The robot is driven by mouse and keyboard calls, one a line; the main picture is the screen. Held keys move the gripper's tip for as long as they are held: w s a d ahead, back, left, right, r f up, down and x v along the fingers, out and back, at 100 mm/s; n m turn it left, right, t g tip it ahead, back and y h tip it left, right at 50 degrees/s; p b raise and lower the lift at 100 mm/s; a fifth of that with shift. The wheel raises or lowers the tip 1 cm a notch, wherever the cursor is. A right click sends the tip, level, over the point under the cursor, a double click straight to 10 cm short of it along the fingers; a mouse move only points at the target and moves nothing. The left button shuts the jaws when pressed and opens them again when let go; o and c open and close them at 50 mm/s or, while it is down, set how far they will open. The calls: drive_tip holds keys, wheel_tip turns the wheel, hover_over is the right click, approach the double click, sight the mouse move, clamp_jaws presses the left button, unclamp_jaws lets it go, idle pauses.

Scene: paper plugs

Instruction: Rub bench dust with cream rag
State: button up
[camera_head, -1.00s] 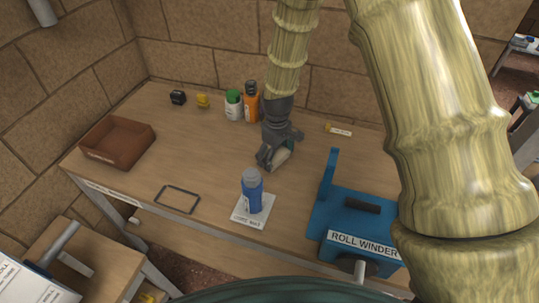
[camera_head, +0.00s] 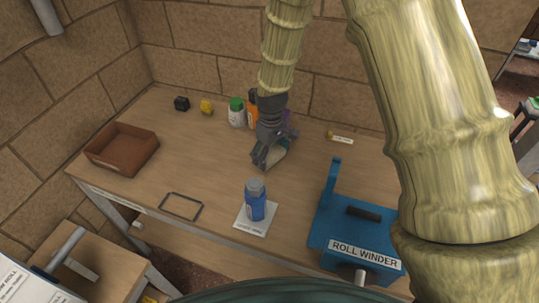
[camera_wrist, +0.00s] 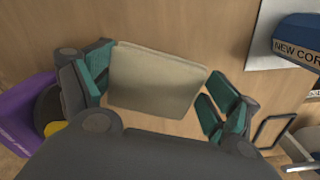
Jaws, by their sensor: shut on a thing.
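My gripper (camera_head: 268,160) is over the middle of the bench (camera_head: 190,150), pointing down. It is shut on the cream rag (camera_wrist: 155,82), a folded pale pad held between the teal-padded fingers in the wrist view. In the head view only a small pale part of the rag (camera_head: 277,150) shows beside the fingers. The rag is at or very near the bench top; I cannot tell if it touches. I cannot make out any dust on the wood; the area under the rag and gripper is hidden.
A blue bottle (camera_head: 256,203) on a white card and a blue roll winder (camera_head: 352,232) stand in front. A brown tray (camera_head: 122,148) and black frame (camera_head: 181,206) lie left. Behind are a green-capped bottle (camera_head: 237,113), orange bottle (camera_head: 253,113) and purple object (camera_wrist: 28,115).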

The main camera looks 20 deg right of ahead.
drive_tip(key=shift+w+r+p, duration=0.1)
drive_tip(key=shift+r+p, duration=1.3)
drive_tip(key=shift+r, duration=0.7)
